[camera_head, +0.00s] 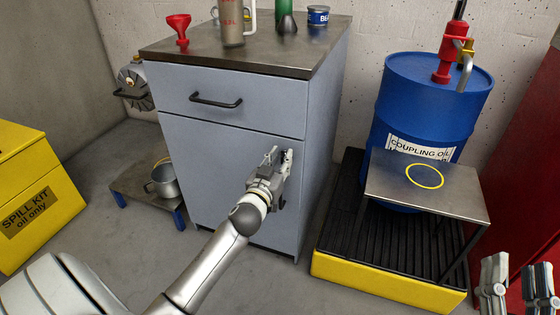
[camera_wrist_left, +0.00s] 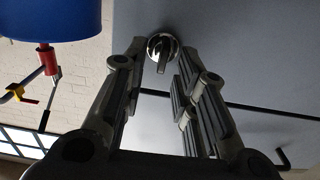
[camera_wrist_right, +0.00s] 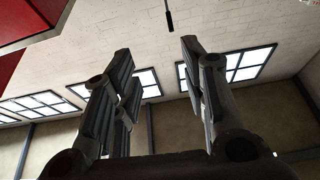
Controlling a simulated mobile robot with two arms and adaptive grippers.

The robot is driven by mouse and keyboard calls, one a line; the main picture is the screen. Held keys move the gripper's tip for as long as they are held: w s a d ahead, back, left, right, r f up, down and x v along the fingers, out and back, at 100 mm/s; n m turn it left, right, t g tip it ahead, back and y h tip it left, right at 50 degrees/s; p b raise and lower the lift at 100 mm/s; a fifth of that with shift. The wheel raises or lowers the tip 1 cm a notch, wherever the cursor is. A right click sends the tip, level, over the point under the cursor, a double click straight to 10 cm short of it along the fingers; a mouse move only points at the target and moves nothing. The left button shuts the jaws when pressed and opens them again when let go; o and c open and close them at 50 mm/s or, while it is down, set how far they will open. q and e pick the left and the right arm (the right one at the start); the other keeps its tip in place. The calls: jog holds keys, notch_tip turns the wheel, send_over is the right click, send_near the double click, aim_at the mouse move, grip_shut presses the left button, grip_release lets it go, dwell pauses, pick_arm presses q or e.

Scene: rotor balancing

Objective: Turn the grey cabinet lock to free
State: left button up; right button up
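The grey cabinet (camera_head: 230,180) stands in the middle of the head view with its door shut. Its lock, a round shiny knob with a raised grip bar (camera_wrist_left: 162,50), shows in the left wrist view between my left fingertips; the bar runs roughly up and down in that picture. My left gripper (camera_head: 279,156) is open at the right side of the door, its fingers on either side of the lock. Contact cannot be made out. In the head view the lock is mostly hidden by the gripper. My right gripper (camera_head: 516,284) is open and empty at the lower right.
A drawer handle (camera_head: 217,101) sticks out above the door. On the cabinet top are a red funnel (camera_head: 179,27), a jug, a bottle and a tin. To the right are a blue drum (camera_head: 425,95) and a small metal table (camera_head: 390,184) over a yellow-edged spill tray (camera_head: 385,287).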

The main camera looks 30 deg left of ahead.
pick_arm(q)
grip_shut()
dwell(0.3)
